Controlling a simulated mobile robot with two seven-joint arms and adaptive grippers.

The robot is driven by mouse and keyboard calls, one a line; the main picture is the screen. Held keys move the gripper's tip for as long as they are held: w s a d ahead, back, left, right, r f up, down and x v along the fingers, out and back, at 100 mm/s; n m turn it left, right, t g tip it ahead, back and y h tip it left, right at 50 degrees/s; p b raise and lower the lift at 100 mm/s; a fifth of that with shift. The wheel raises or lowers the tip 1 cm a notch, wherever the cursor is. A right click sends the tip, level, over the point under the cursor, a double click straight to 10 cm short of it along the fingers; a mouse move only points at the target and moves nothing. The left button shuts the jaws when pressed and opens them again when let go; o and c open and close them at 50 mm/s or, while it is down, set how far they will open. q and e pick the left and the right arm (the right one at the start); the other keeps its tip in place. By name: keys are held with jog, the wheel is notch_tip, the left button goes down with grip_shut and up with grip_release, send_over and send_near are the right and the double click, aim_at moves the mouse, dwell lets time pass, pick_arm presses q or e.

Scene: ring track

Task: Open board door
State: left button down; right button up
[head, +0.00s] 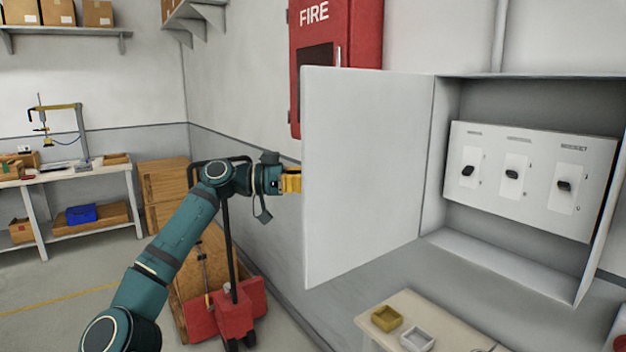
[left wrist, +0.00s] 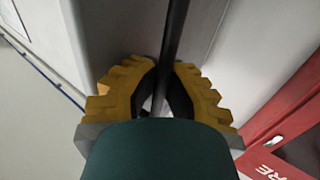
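The board door (head: 365,170) is a flat white panel. It stands wide open, swung out at the left side of the wall cabinet (head: 485,258). Inside, a white switch board (head: 535,142) with three black switches is in plain view. My left gripper (head: 292,181) is at the door's left edge, its fingertips partly hidden behind the panel. In the left wrist view its yellow fingers (left wrist: 160,82) close in from both sides on a dark bar-shaped handle (left wrist: 172,35) beside a pale panel. The handle is hidden in the head view. My right gripper is not in view.
A red fire cabinet (head: 340,40) hangs behind the door. A red cart (head: 240,305) stands below my left arm. A small table (head: 440,325) with a yellow and a white tray is below the board. A workbench (head: 65,177) stands far left.

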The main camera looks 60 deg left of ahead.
pick_arm(q)
jog(key=c, duration=1)
grip_release()
jog(key=shift+s+r, duration=0.1)
jog(key=shift+s, duration=0.2)
jog(key=shift+w, duration=0.15)
jog(key=v, duration=1.2)
